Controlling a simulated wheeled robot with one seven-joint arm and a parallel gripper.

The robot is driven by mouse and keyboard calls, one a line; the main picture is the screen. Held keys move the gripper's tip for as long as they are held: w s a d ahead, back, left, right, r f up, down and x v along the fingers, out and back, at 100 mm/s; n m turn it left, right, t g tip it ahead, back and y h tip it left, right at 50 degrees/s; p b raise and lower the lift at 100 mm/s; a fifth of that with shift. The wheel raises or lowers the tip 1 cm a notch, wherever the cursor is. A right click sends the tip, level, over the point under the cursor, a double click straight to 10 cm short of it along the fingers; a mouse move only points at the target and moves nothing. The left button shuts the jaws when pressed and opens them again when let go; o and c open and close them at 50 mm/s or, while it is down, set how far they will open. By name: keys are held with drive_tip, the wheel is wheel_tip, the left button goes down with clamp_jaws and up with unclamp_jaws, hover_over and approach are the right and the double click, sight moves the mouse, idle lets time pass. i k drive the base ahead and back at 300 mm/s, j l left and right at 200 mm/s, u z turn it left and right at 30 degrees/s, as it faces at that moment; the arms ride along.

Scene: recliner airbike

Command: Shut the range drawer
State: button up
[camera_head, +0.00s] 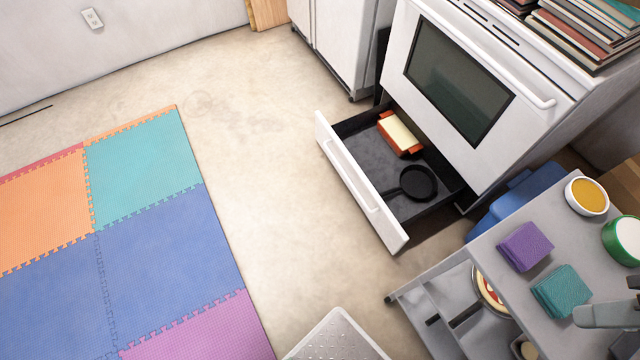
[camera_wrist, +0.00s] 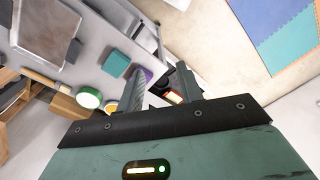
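The white range (camera_head: 460,80) stands at the upper right in the head view. Its drawer (camera_head: 350,180) is pulled out low at its base, with the white front panel well away from the range body. A black pan (camera_head: 418,183) and an orange-red dish with a cream block (camera_head: 399,134) lie inside. In the wrist view, my gripper (camera_wrist: 160,86) has its two fingers apart, with nothing held between them. Part of the open drawer shows small beyond the fingers. The gripper is not touching the drawer. A grey part of my arm shows at the head view's right edge.
A grey cart (camera_head: 490,245) with purple (camera_head: 525,246) and teal (camera_head: 561,291) blocks and bowls stands right of the drawer, close to its front corner. A blue bin (camera_head: 515,203) sits behind it. Bare floor lies left of the drawer, then foam mats (camera_head: 150,230).

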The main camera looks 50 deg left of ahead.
sight(369, 167)
drive_tip(key=u, duration=1.3)
drive_tip(key=i+j+u, duration=0.5)
drive_tip(key=i+j, duration=0.05)
drive_tip(key=i, duration=0.05)
